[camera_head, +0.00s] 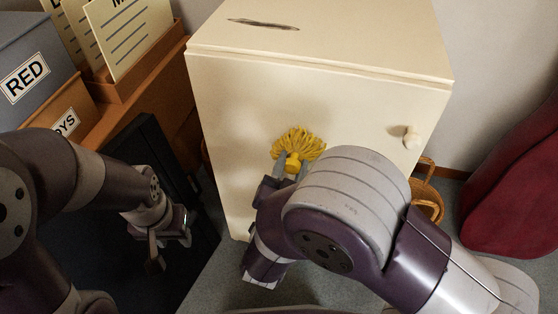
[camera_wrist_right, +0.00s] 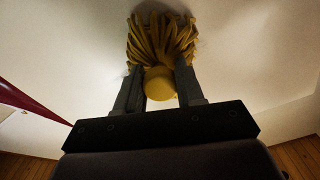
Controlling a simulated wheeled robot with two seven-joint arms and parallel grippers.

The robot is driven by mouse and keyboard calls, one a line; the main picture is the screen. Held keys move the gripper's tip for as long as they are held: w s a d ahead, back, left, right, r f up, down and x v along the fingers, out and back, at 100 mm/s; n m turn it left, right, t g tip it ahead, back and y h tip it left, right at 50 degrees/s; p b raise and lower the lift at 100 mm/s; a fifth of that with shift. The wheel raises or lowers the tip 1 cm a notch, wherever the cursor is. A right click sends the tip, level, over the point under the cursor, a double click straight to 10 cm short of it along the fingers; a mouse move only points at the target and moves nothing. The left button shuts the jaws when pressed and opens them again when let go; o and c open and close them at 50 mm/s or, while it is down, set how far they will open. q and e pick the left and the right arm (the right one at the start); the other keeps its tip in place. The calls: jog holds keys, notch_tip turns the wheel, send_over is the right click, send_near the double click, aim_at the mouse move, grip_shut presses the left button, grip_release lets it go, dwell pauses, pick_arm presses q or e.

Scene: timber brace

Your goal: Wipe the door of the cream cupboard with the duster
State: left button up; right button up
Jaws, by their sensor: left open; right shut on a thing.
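The cream cupboard (camera_head: 320,60) stands in the middle of the head view, its door (camera_head: 345,115) shut, with a round knob (camera_head: 411,137) at the right. The yellow duster (camera_head: 299,143) has its strands up against the door's middle, or very close to it. My right gripper (camera_head: 291,168) is shut on the duster's yellow base; the wrist view shows both fingers around it (camera_wrist_right: 160,84), strands (camera_wrist_right: 161,38) spread toward a pale surface. My right arm hides the lower right of the door. My left gripper (camera_head: 168,248) is open and empty, left of the cupboard.
A grey box labelled RED (camera_head: 28,80) and an orange holder with cards (camera_head: 150,72) stand at the upper left. A dark panel (camera_head: 150,140) is behind my left arm. A wicker basket (camera_head: 428,190) and a dark red cushion-like object (camera_head: 515,185) are at the right.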

jog(key=shift+s+d+r, duration=0.1)
jog(key=shift+s+d, duration=0.15)
jog(key=shift+d, duration=0.6)
jog(key=shift+c, duration=0.4)
jog(key=shift+s+d+p, duration=0.25)
jog(key=shift+d+p, duration=0.25)
jog(key=shift+d, duration=0.3)
jog(key=shift+s+d+p, duration=0.2)
jog(key=shift+d+p, duration=0.3)
jog(key=shift+d, duration=0.25)
jog(key=w+a, duration=0.2)
jog(key=a, duration=0.4)
jog(key=shift+a, duration=0.4)
jog(key=shift+w+a, duration=0.35)
jog(key=shift+a, duration=0.5)
jog(key=shift+w+a, duration=0.3)
jog(key=shift+a, duration=0.55)
jog(key=shift+s, duration=0.1)
